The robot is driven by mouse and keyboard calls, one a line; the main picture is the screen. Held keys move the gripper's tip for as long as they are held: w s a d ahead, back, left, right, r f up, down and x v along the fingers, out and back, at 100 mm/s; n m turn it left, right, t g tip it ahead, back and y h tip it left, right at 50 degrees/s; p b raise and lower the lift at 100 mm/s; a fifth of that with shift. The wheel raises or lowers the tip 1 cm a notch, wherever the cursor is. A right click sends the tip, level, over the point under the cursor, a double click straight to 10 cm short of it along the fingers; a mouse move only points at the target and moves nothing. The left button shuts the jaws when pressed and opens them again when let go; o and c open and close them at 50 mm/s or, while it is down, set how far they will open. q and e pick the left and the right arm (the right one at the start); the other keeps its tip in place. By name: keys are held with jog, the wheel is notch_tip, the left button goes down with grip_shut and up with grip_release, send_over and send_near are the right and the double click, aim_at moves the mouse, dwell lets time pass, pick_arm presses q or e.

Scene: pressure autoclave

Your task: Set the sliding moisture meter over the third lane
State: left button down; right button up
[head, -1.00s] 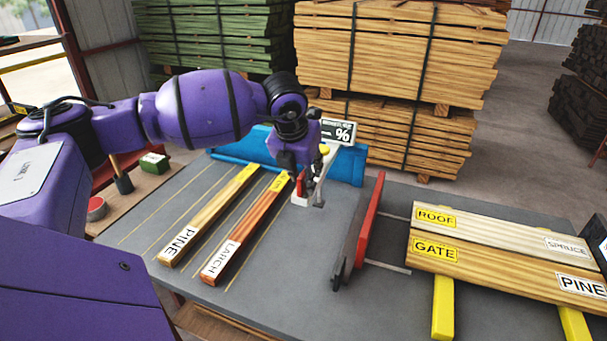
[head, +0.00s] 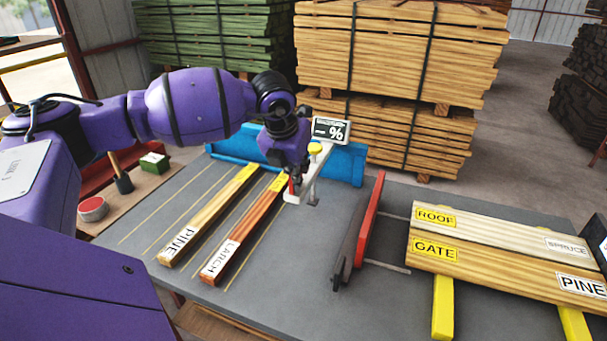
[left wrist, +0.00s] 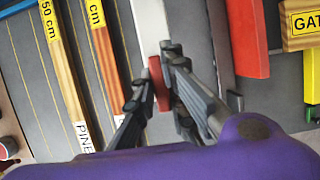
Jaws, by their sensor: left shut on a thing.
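The meter's front end is just right of the LARCH board (head: 243,232). The PINE board (head: 208,216) lies left of LARCH. My right gripper is not in view.
Thin yellow lines mark lanes on the grey table (head: 290,262). A dark and red upright divider (head: 366,235) stands right of the meter. Further right, ROOF and GATE boards (head: 480,257) rest on yellow supports (head: 443,305). A red can (head: 93,209) is at the left.

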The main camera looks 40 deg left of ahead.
pick_arm(q)
jog(key=s+a+p, duration=0.1)
jog(key=s+a, duration=0.2)
jog(key=a, duration=1.1)
jog(key=shift+s+a, duration=0.25)
jog(key=shift+a, duration=0.1)
jog(key=c, duration=1.9)
grip_release()
jog(key=shift+o, duration=0.5)
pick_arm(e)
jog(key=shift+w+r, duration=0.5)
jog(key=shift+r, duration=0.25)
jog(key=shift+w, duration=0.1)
pick_arm(q)
jog(key=v, duration=1.2)
